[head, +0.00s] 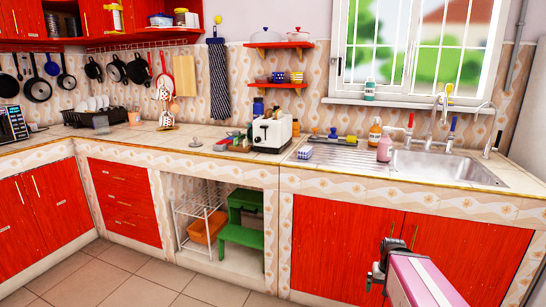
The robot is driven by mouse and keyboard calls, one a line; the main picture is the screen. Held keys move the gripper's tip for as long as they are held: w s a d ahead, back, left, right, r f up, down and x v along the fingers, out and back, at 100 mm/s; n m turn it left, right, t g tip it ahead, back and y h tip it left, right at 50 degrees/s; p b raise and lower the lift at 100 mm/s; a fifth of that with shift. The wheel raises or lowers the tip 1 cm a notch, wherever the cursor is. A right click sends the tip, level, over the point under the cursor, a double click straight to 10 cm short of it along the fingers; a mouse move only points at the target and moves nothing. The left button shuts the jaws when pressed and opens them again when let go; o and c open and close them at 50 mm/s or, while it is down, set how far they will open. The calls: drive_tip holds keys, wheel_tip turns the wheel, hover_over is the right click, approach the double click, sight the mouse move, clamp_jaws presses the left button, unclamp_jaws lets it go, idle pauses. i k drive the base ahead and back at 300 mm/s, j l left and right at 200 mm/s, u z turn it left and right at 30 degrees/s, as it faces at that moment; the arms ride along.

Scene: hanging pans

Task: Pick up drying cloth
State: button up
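A dark blue patterned cloth (219,82) hangs flat against the tiled back wall in the head view, from a blue holder at its top. It is above the counter, left of the two red wall shelves, and looks to be the drying cloth. My gripper (383,261) seems to be the dark end of my pink and white arm at the lower right, in front of the red sink cupboards. It is far from the cloth, lower and to the right. Its fingers cannot be made out clearly, and I see nothing held in it.
The tiled counter (206,134) runs below the cloth, with a white toaster (271,132) and small items on it. A steel sink (440,168) is at the right. A green step stool (243,228) and wire rack (199,218) stand in the open bay. Floor at lower left is clear.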

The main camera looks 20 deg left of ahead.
sight(305, 152)
drive_tip(key=u, duration=0.7)
drive_tip(key=j+z, duration=0.15)
drive_tip(key=z, duration=0.3)
drive_tip(key=i+j+z, duration=0.1)
drive_tip(key=z, duration=0.35)
drive_tip(key=j+z, duration=0.25)
drive_tip(key=z, duration=0.15)
drive_tip(key=j+z, duration=0.15)
drive_tip(key=z, duration=0.3)
drive_tip(key=k+j+z, duration=0.1)
drive_tip(key=z, duration=0.35)
drive_tip(key=k+j+z, duration=0.45)
drive_tip(key=k+j, duration=0.2)
drive_tip(key=j, duration=0.3)
drive_tip(key=k+j+z, duration=0.45)
drive_tip(key=k+j, duration=0.25)
drive_tip(key=k, duration=0.1)
